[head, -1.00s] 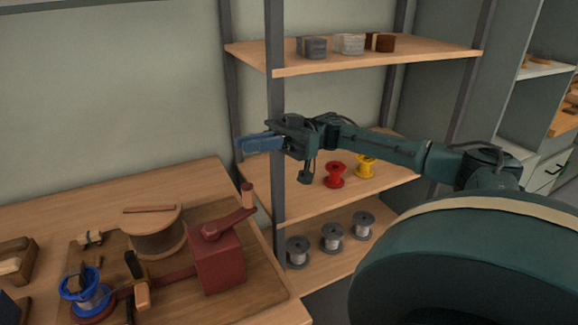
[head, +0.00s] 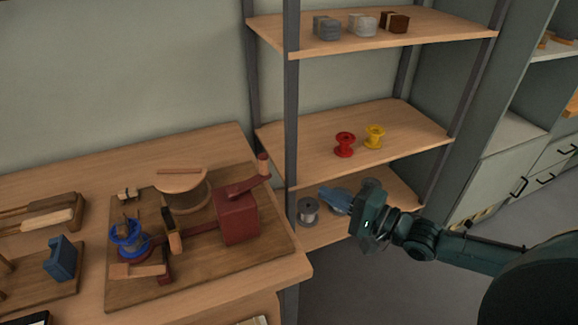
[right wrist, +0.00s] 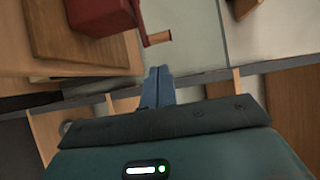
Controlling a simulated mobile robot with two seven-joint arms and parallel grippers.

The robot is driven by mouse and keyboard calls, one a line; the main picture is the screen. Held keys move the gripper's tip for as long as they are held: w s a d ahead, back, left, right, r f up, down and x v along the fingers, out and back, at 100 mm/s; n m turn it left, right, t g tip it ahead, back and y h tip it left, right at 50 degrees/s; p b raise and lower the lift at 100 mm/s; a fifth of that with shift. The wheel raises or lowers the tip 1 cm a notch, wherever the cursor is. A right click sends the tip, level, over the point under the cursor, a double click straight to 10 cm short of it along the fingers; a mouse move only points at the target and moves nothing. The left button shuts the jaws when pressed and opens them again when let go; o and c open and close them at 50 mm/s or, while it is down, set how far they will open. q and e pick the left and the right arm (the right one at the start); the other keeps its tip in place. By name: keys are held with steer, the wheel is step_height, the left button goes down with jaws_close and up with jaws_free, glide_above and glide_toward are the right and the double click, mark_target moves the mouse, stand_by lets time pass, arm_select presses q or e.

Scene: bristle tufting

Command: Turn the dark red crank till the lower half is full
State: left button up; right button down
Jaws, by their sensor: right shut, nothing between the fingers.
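The dark red crank box (head: 236,218) stands on a wooden board on the bench. The box and crank also show at the top of the right wrist view (right wrist: 100,14). A blue-rimmed spool (head: 128,240) sits upright at the board's left side; its fill is too small to judge. My right gripper (head: 327,194) has its blue fingers together and empty, by the bottom shelf, right of and apart from the crank. My left gripper is out of view.
A rack post (head: 291,110) stands between the bench and my right arm. The shelves hold a red spool (head: 344,146), a yellow spool (head: 374,137) and a grey spool (head: 308,211).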

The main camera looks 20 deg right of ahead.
steer(key=p+x, duration=0.1)
steer(key=x, duration=1.2)
steer(key=shift+w+a, duration=0.1)
steer(key=shift+w, duration=0.05)
